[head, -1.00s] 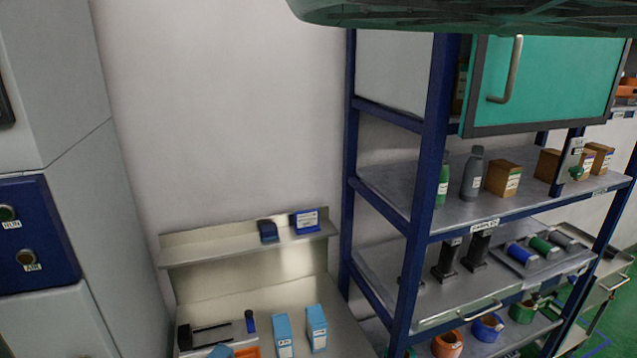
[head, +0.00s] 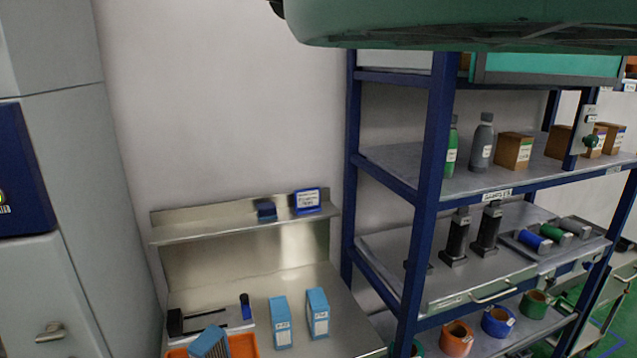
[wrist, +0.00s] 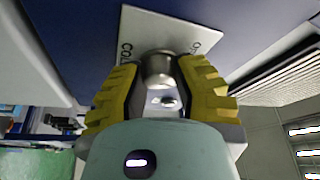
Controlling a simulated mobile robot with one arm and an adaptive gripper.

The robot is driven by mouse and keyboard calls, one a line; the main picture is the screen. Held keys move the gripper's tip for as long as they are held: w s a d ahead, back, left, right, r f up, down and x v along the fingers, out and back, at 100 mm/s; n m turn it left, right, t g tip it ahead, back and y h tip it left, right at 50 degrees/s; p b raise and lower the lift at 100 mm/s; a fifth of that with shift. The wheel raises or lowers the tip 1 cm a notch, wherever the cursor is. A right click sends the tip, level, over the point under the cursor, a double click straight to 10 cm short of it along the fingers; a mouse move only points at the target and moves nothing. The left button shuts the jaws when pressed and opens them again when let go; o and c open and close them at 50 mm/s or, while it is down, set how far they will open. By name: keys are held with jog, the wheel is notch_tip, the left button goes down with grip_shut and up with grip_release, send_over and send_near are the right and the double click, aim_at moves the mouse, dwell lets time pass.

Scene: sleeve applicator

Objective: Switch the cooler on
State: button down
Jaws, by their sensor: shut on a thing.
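In the wrist view, a round metal knob (wrist: 158,70) stands out from a pale label plate (wrist: 138,32) on a dark blue panel (wrist: 85,30). The plate carries dark lettering, partly hidden, that starts like "COO". My gripper (wrist: 160,83) has its two yellow ribbed fingers on either side of the knob, shut on it. The knob's pointer and setting cannot be read. In the head view my gripper and this knob do not show.
In the head view, a grey cabinet with a blue panel (head: 22,180) stands at left. A metal bench (head: 345,325) holds blue cartons (head: 281,322) and an orange tray (head: 243,346). A blue-framed rack (head: 432,170) with bottles, boxes and spools fills the right.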

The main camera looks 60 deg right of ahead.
jog(key=shift+d+m+g+b, duration=0.25)
jog(key=shift+m+g+b, duration=0.25)
jog(key=shift+m, duration=0.7)
jog(key=shift+r, duration=0.1)
jog(key=shift+s+d+r, duration=0.1)
jog(key=shift+s+d, duration=0.05)
jog(key=c, duration=1)
grip_release()
jog(key=shift+c, duration=0.2)
jog(key=o, duration=0.4)
jog(key=shift+a, duration=0.2)
jog(key=shift+a, duration=0.1)
jog(key=v, duration=1.2)
